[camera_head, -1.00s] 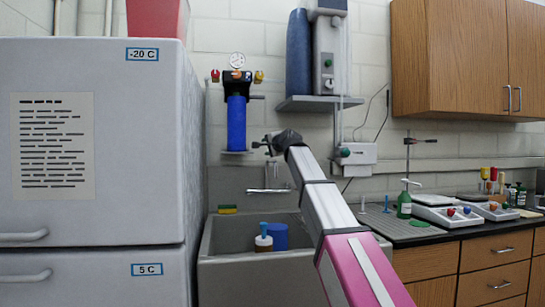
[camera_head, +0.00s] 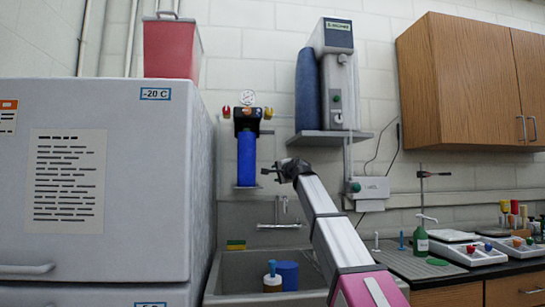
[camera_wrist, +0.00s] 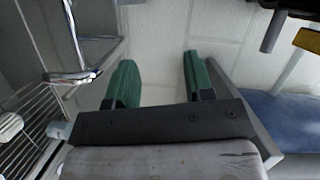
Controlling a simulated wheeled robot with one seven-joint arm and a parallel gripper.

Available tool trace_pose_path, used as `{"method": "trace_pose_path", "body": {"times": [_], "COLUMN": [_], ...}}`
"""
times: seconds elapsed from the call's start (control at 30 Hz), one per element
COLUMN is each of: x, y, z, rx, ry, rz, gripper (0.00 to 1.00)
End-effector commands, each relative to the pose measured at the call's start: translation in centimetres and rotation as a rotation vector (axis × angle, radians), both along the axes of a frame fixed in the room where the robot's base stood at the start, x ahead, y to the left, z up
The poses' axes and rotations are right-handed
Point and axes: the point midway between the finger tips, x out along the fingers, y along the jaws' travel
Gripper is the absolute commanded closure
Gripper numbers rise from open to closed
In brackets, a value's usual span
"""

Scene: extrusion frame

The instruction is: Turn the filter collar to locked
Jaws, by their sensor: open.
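The filter is a blue canister (camera_head: 246,158) under a black head (camera_head: 248,121), mounted on the wall with a round gauge (camera_head: 248,97) on top. The collar cannot be told apart clearly at this size. My gripper (camera_head: 266,171) is right of the canister's lower part and looks apart from it. In the wrist view my gripper's green fingers (camera_wrist: 158,82) are open with only wall between them. A blue surface (camera_wrist: 285,112), probably the canister, and a yellow knob (camera_wrist: 308,39) show at the right, outside the fingers.
A faucet (camera_head: 280,225) is below my gripper, over a grey sink (camera_head: 225,275) holding bottles. A white freezer (camera_head: 100,190) stands close at left. A shelf (camera_head: 330,138) with a white unit and blue cylinder is at right. A white wall box (camera_head: 372,187) hangs below it.

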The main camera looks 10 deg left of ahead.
Motion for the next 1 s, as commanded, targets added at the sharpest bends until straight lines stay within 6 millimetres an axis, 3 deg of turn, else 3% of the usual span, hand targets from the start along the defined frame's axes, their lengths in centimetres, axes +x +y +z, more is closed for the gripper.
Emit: {"method": "trace_pose_path", "body": {"times": [0.03,0.1,0.2,0.3,0.43,0.67,1.0], "x": [2.0,3.4,4.7,5.3,5.6,6.6,11.3], "y": [0.3,0.4,0.3,0.1,0.0,0.8,3.7], "z": [3.9,7.9,12.8,16.3,18.0,18.4,19.5], "rx": [0.043,0.099,0.171,0.222,0.253,0.256,0.255], "ry": [-0.025,-0.055,-0.091,-0.116,-0.129,-0.130,-0.130], "rz": [0.002,0.006,0.012,0.015,0.018,0.020,0.020], "gripper": [0.52,0.52,0.52,0.52,0.52,0.52,0.52]}}
